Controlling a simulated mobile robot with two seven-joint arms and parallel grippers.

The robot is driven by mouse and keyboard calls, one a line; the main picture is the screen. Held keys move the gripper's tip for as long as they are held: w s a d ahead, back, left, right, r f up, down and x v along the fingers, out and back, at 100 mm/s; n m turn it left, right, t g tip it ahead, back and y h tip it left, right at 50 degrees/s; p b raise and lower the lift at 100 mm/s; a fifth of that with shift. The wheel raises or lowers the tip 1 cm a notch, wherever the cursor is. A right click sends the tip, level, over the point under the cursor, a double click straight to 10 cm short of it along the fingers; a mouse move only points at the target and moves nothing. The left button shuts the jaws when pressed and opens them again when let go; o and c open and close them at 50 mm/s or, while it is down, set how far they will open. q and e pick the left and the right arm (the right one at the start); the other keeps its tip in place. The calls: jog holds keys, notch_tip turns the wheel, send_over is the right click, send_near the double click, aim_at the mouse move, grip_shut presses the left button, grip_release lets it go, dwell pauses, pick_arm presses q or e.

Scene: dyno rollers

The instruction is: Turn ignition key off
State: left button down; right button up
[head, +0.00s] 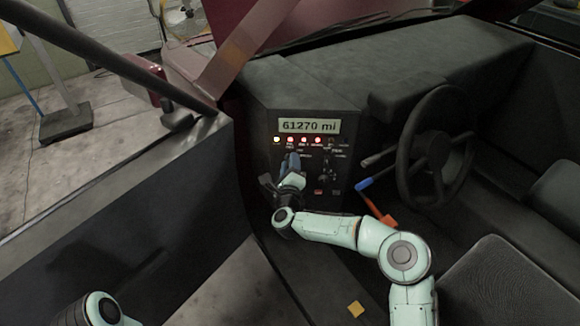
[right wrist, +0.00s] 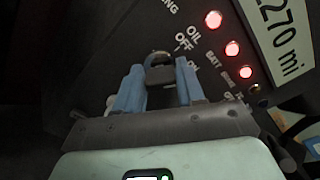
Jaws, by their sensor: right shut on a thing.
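The ignition key (right wrist: 160,72) is a small dark piece on the black dash panel, seen in the right wrist view between my two blue fingertips. My right gripper (right wrist: 160,88) is shut on it, one finger on each side. The printed word OFF (right wrist: 182,43) is on the panel just beyond the key. In the head view my right gripper (head: 290,165) is at the left part of the panel, below the row of lights, and it hides the key there. Only a piece of my left arm shows at the bottom left; its gripper is out of view.
The panel (head: 335,185) has a display (head: 309,126) reading 61270 mi above several warning lights, some lit. A steering wheel (head: 411,155) and an orange and blue lever (head: 377,208) are to the right. A dark door (head: 110,215) stands open at left.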

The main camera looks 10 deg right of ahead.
jog(key=n, duration=0.1)
jog(key=n+b, duration=0.1)
jog(key=n, duration=0.1)
jog(key=shift+d+r, duration=0.1)
jog(key=shift+r, duration=0.15)
jog(key=shift+r+n+b, duration=0.15)
jog(key=shift+n+b, duration=0.3)
jog(key=shift+n, duration=1.35)
jog(key=shift+r, duration=0.1)
jog(key=o, duration=1)
jog(key=shift+c, duration=0.2)
jog(key=shift+s+f, duration=0.1)
jog(key=shift+f, duration=0.15)
jog(key=v, duration=1.3)
